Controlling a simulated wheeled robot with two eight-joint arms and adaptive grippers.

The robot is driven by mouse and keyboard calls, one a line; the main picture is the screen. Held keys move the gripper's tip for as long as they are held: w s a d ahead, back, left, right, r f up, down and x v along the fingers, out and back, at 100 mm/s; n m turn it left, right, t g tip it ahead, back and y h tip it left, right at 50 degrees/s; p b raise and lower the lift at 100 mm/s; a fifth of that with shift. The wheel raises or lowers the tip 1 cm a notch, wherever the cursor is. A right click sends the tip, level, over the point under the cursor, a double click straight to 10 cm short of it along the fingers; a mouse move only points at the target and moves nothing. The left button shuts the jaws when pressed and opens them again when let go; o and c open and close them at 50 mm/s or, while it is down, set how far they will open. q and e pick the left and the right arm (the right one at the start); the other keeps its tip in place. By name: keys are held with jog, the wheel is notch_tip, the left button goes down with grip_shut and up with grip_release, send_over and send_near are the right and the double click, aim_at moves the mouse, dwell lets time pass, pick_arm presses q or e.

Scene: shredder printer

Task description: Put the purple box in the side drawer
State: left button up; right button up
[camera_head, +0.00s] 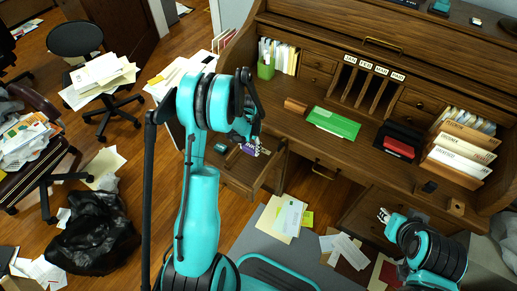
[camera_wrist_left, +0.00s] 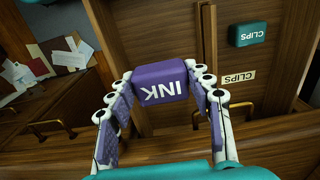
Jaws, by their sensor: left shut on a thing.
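The purple box (camera_wrist_left: 162,83), marked INK, is pinched between the fingers of my left gripper (camera_wrist_left: 165,94). In the head view only a bit of the purple box (camera_head: 251,149) shows beside the left gripper (camera_head: 248,141), the rest hidden by the gripper. The side drawer (camera_head: 264,183) is pulled out below the left part of the desk, and the box is held over it.
The desktop above holds a green folder (camera_head: 334,122), a red-and-black stapler-like item (camera_head: 398,148) and paper holders (camera_head: 460,150). A black bag (camera_head: 92,232) and loose papers (camera_head: 284,217) lie on the floor. Chairs stand at left.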

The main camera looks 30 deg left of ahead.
pick_arm(q)
jog(key=shift+a+f, duration=0.3)
jog(key=shift+f, duration=0.2)
jog(key=shift+f+b, duration=2.8)
jog(key=shift+f, duration=1.95)
jog(key=o, duration=1.2)
jog(key=shift+r, duration=0.1)
notch_tip(320, 180, up, 12)
jog(key=shift+f, duration=0.1)
